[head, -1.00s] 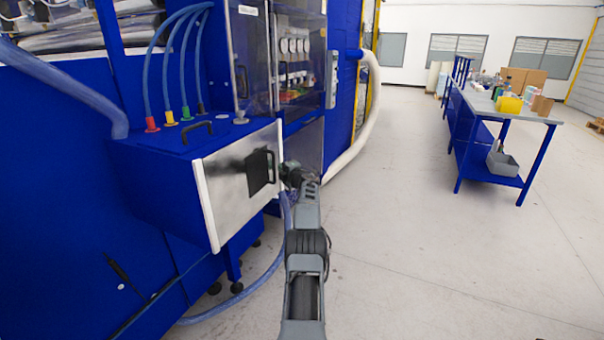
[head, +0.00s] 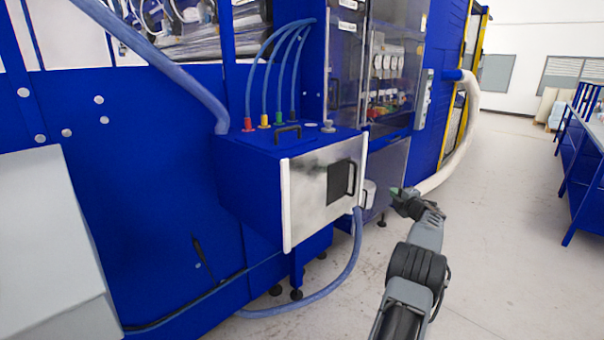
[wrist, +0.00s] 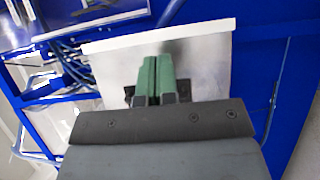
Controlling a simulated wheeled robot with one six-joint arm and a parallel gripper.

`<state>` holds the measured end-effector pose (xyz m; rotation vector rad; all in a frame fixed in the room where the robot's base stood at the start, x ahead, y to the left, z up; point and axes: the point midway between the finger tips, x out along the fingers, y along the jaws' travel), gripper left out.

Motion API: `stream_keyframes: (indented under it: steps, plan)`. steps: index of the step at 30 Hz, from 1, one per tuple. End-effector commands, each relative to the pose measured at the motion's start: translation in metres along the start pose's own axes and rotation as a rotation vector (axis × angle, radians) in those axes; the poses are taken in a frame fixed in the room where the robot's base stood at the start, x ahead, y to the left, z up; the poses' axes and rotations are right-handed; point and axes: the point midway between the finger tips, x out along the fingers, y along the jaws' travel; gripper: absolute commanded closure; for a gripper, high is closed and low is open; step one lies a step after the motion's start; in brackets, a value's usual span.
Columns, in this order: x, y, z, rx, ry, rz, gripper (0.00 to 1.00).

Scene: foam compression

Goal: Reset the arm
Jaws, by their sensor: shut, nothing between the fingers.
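My arm (head: 418,262) reaches up from the bottom right of the head view. My gripper (head: 396,190) is at its far end, to the right of the blue box with the metal door. In the wrist view my gripper (wrist: 158,62) shows two green fingers side by side, closed together with nothing between them. Behind them is the metal door (wrist: 205,62), with its dark handle partly hidden by the fingers. The gripper looks apart from the door in the head view.
The blue box (head: 250,170) with a metal door (head: 305,205) stands out from the blue machine, with hoses on top. A blue hose (head: 345,275) hangs below it. A white duct (head: 455,150) runs behind my gripper. Open floor (head: 510,240) lies to the right, before a blue bench (head: 585,160).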

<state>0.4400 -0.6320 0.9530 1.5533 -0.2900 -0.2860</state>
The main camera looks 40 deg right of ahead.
Motion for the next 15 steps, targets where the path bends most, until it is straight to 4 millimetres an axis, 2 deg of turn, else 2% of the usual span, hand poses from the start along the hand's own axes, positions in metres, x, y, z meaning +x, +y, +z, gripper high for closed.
stream_keyframes:
  steps: [5,8,10,13,15]
  plan:
    - [-0.001,-0.001,0.002,0.013,-0.011,-0.005,1.00]
    - [-0.001,-0.005,0.016,0.055,-0.088,-0.021,1.00]
    - [-0.006,-0.022,0.032,0.140,-0.192,-0.049,1.00]
    - [-0.024,-0.065,0.054,0.323,-0.394,-0.117,1.00]
    - [-0.040,-0.079,0.056,0.468,-0.549,-0.163,1.00]
